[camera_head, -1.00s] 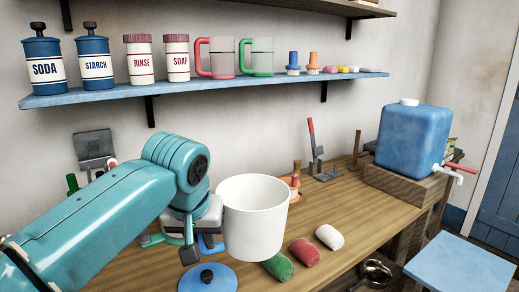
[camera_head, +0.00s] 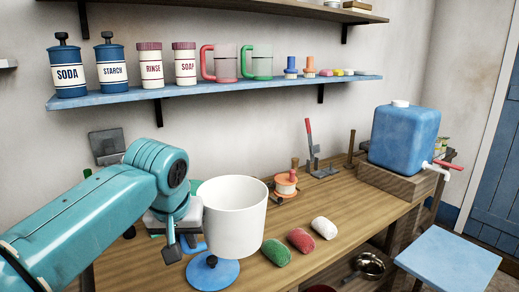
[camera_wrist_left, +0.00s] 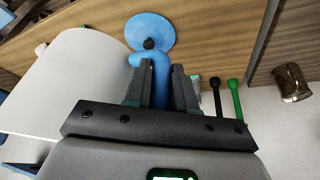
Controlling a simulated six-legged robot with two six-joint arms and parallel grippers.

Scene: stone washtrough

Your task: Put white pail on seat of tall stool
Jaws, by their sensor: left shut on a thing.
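The white pail (camera_head: 234,222) hangs upright over the bench, left of centre in the head view. It fills the left of the wrist view (camera_wrist_left: 60,85). My left gripper (camera_head: 182,240) is at the pail's left side. In the wrist view its fingers (camera_wrist_left: 160,85) are shut on a blue piece beside the pail, apparently its handle. The height of the pail's base above the bench is hard to judge. A square light-blue seat (camera_head: 449,262), apparently the tall stool's, is at lower right; its legs are hidden. My right gripper is not in view.
A blue lid (camera_head: 213,272) with a dark knob lies just below the pail. Green (camera_head: 276,252), red (camera_head: 301,239) and white (camera_head: 324,228) rolls lie right of it. A blue tank (camera_head: 404,138) on a wooden block stands at the bench's right end. A metal pot (camera_head: 369,265) sits lower.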

